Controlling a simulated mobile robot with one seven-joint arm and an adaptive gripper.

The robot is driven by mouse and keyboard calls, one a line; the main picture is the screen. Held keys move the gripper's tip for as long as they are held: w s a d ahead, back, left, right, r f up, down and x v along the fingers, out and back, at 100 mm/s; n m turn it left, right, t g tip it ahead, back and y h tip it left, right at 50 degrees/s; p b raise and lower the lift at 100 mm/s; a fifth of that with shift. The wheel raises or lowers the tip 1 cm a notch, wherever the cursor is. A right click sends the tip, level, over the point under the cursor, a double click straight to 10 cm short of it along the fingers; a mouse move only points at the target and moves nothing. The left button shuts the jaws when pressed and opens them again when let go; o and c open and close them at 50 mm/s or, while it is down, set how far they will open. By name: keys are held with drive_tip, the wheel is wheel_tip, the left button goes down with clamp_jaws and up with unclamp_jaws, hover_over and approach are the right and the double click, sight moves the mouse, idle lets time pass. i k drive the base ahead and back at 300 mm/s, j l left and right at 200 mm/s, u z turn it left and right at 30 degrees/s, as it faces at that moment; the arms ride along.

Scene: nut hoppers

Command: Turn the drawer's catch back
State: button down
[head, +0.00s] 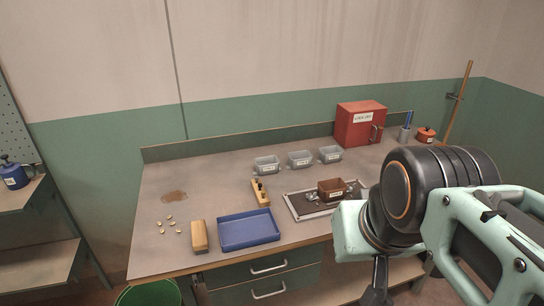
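Two green drawers sit under the front of the workbench, an upper drawer (290,268) and a lower drawer (300,284), each with a pale bar handle. Both look shut. I cannot make out a catch on either one at this size. My gripper (378,284) shows only as a dark part at the bottom edge, below the pale green arm and to the right of the drawers. It is apart from them, and its fingertips are cut off or hidden, so its opening does not show.
On the workbench (160,255) are a blue tray (248,242), a wooden block (199,236), several nuts (169,217), grey bins (300,159), a brown hopper (331,184) on a framed mat (297,207), and a red cabinet (352,126). A green bucket (150,293) stands below left.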

sight(195, 277)
drive_tip(key=u, duration=1.15)
drive_tip(key=j+z, duration=0.15)
drive_tip(key=i+j, duration=0.05)
drive_tip(key=j, duration=0.05)
